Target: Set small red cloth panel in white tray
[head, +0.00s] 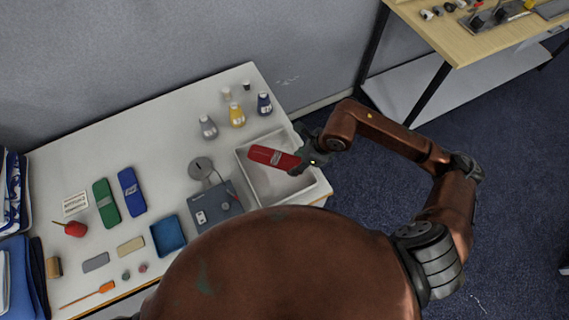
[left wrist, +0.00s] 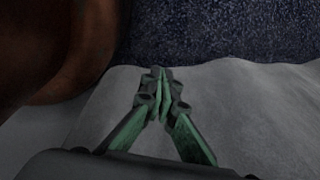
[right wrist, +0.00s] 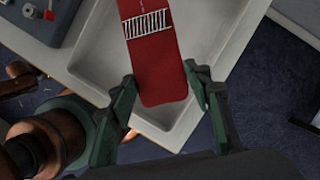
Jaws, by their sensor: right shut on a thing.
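The small red cloth panel (head: 268,156) is a flat red strip with a white patch. My right gripper (head: 305,160) is shut on its right end and holds it over the white tray (head: 249,182) at the table's right end. In the right wrist view the panel (right wrist: 157,70) lies between the fingers (right wrist: 165,85), with the tray (right wrist: 228,50) below it; the gap beneath is hard to judge. My left gripper (left wrist: 162,85) shows only in the left wrist view, its fingers together and empty, over a grey surface and near blue carpet.
Green (head: 106,203) and blue (head: 131,192) panels lie on the table's left half. A grey-blue device (head: 216,206) stands just left of the tray. A blue dish (head: 168,236) sits near the front.

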